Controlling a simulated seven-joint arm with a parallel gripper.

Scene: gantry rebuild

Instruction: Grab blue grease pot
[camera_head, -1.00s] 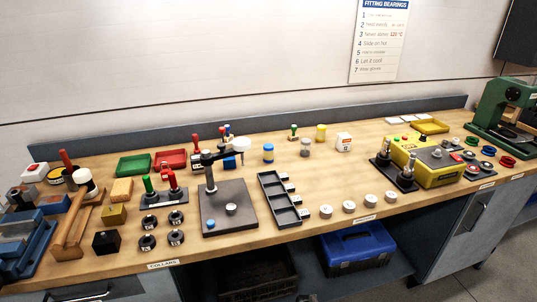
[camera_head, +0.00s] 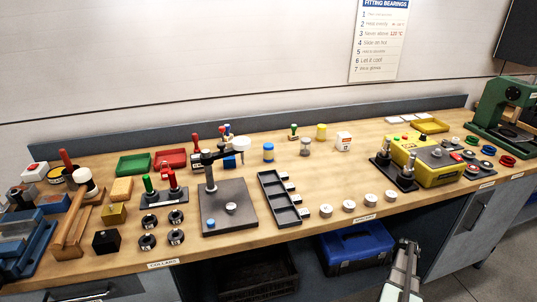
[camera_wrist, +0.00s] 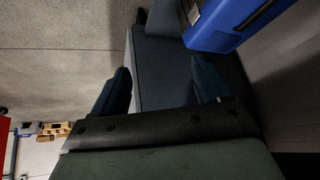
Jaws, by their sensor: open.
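The blue grease pot (camera_head: 268,153) is a small upright blue cylinder with a paler band, standing on the wooden bench behind the black slotted tray. My gripper (camera_head: 408,246) shows at the lower right of the head view, in front of the bench and well away from the pot. In the wrist view my gripper (camera_wrist: 163,82) has its two dark fingers spread wide with nothing between them. The pot is not in the wrist view.
A grey pot (camera_head: 305,147) and a yellow pot (camera_head: 321,131) stand right of the blue one. A press stand (camera_head: 232,192) is to its left front. The slotted tray (camera_head: 277,204) lies before it. A blue crate (camera_head: 352,250) sits on the lower shelf.

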